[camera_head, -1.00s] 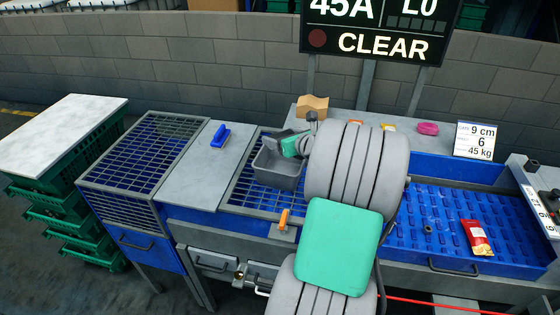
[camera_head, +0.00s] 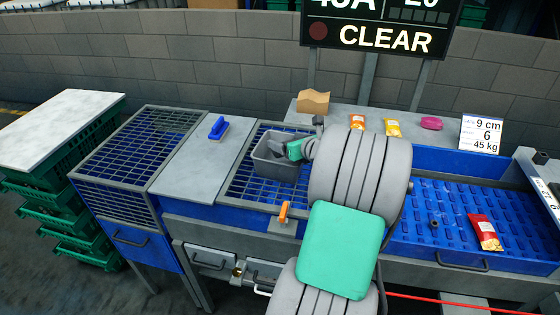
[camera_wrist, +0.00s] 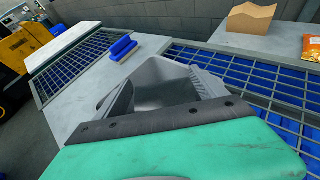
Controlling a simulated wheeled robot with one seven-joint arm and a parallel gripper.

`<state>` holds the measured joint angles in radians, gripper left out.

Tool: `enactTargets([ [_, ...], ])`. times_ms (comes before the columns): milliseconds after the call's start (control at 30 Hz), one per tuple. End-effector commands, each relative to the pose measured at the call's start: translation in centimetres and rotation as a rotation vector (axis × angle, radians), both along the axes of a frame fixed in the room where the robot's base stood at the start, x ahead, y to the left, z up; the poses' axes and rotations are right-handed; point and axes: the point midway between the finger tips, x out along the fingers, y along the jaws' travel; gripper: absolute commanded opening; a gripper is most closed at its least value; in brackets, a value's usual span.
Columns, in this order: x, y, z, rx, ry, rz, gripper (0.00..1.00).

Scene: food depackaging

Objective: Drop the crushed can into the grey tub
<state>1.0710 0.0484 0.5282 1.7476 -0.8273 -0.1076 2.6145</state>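The grey tub (camera_head: 273,172) stands on the blue-grid section of the bench, left of my arm in the head view. My gripper (camera_head: 290,150) reaches in from the right at the tub's right side, its green hand just over the rim. In the wrist view my green hand and a dark bolted bar fill the bottom, with a grey angular shape beyond that I cannot firmly tell as tub or finger. I cannot make out the crushed can in either view.
A blue-handled brush (camera_head: 218,128) lies on the grey plate left of the tub. A cardboard box (camera_head: 313,102) and several packets stand on the back shelf. A red packet (camera_head: 486,232) lies on the blue belt (camera_head: 455,215). An orange handle (camera_head: 284,211) stands at the front edge.

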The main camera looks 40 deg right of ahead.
Motion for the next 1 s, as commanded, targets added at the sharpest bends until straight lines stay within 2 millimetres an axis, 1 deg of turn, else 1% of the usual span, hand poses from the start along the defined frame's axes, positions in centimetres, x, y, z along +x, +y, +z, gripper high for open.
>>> enactTargets([
  [33, 0.0, 0.0, 0.0, 0.000, 0.000, 0.000, 0.86],
  [200, 0.0, 0.0, 0.0, 0.000, 0.000, 0.000, 1.00],
  [467, -0.2, 0.0, 0.0, 0.001, 0.001, -0.001, 1.00],
  [567, -1.2, 0.1, 0.5, -0.001, -0.001, -0.002, 1.00],
  [800, -5.7, 0.7, 2.3, -0.002, 0.000, -0.005, 1.00],
  [900, -6.8, 1.0, 2.8, -0.001, -0.001, -0.002, 1.00],
  [1000, -7.2, 1.2, 2.9, 0.000, 0.000, 0.000, 1.00],
])
